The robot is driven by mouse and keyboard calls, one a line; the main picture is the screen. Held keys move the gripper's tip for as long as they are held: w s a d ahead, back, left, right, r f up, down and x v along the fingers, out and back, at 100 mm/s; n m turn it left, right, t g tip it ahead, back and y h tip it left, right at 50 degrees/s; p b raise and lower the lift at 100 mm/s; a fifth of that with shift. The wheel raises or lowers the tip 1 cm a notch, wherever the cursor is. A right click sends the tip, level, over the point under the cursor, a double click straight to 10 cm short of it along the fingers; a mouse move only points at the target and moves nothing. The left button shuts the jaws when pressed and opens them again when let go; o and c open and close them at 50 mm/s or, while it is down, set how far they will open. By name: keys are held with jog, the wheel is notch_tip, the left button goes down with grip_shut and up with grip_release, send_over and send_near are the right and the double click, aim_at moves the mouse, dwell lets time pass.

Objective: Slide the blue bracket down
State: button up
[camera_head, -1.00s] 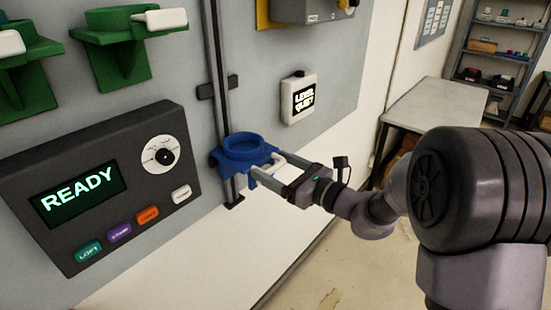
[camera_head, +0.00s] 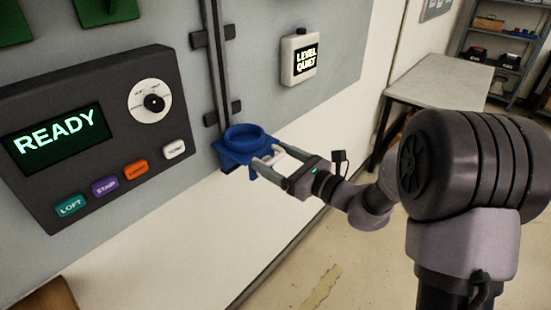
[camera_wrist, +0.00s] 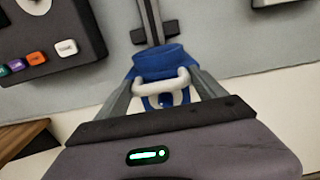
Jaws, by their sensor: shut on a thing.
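The blue bracket (camera_head: 246,144), a ring-shaped holder with a white handle at its front, sits low on the dark vertical rail (camera_head: 215,62) on the grey wall panel. My gripper (camera_head: 266,158) is shut on the bracket's white handle, reaching in from the right. In the wrist view the blue bracket (camera_wrist: 160,62) lies straight ahead, with the white handle (camera_wrist: 160,86) between the two fingers.
A dark console (camera_head: 95,135) reading READY, with a dial and several coloured buttons, is mounted left of the rail. A white box (camera_head: 299,57) reading LEVEL QUIET hangs to the right. A table (camera_head: 440,83) stands behind at the right.

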jog(key=o, duration=2)
jog(key=shift+f, duration=0.3)
jog(key=shift+o, duration=0.2)
jog(key=p+v, duration=0.2)
jog(key=v, duration=1.5)
jog(key=shift+s+p, duration=0.2)
jog(key=shift+p, duration=0.15)
jog(key=shift+d, duration=0.15)
